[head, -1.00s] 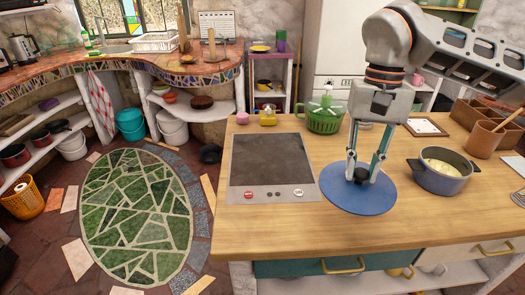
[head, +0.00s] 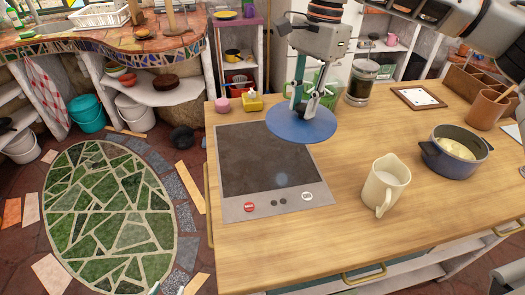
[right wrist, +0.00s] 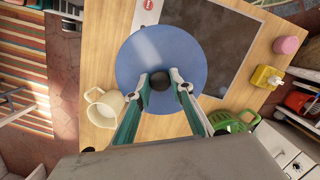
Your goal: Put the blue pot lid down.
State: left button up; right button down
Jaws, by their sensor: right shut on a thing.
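The blue pot lid (head: 300,127) is a flat round disc over the far right corner of the cooktop and the wood beside it. My right gripper (head: 306,110) is shut on its dark knob, with the fingers pointing down. In the right wrist view, the lid (right wrist: 160,50) lies below the gripper (right wrist: 168,82). I cannot tell whether the lid touches the surface. The blue pot (head: 440,160) stands uncovered at the right of the counter, with pale yellow contents.
A cream pitcher (head: 386,184) stands right of the cooktop (head: 265,165). A green colander (head: 328,82) and a glass press (head: 360,82) stand behind the gripper. A yellow item (head: 252,102) and a pink item (head: 222,105) are left of the lid. The front counter wood is clear.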

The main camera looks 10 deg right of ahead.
jog(key=w+a+r+m+t, duration=0.2)
jog(key=w+a+m, duration=0.65)
jog(key=m, duration=0.65)
jog(key=f, duration=0.6)
jog(key=w+d+f, duration=0.1)
jog(key=f, duration=0.6)
jog(key=w+f, duration=0.1)
jog(key=f, duration=0.5)
jog(key=shift+d+f, duration=0.3)
jog(key=shift+d, duration=0.1)
jog(key=shift+f, duration=0.2)
jog(key=c, duration=1.8)
grip_release()
jog(key=shift+o, duration=0.2)
